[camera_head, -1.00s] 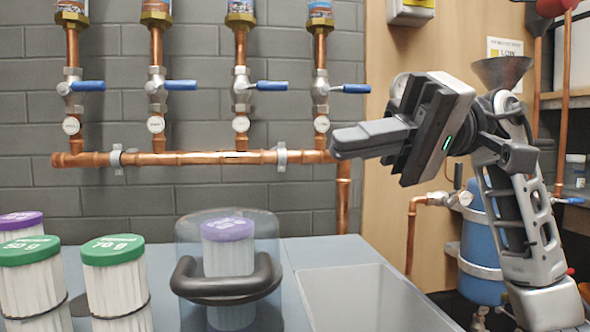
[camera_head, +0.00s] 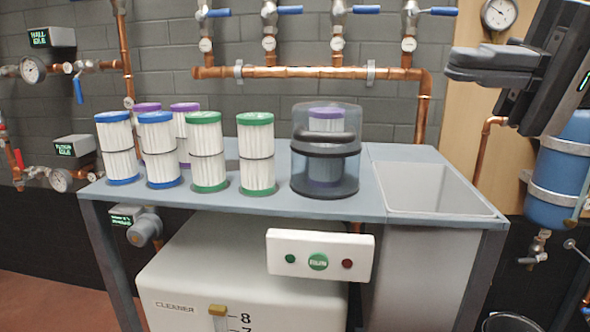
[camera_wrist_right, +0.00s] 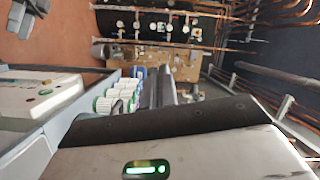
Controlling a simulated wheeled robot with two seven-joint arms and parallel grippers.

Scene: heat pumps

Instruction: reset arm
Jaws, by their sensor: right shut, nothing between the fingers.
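My right gripper (camera_head: 490,64) is at the upper right of the head view, in front of the wall and above the sink. Its fingers are shut with nothing between them and point to the left. In the right wrist view its dark fingers (camera_wrist_right: 158,88) stand together in the middle, apart from the filters beside them. My left gripper is not seen in the head view.
A grey table (camera_head: 280,207) holds several filters with blue, purple and green caps (camera_head: 255,119). A clear dark housing (camera_head: 325,190) contains a purple-capped filter. A sink (camera_head: 430,185) is at right. Copper pipes (camera_head: 300,73) run along the wall. A blue tank (camera_head: 562,180) stands right.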

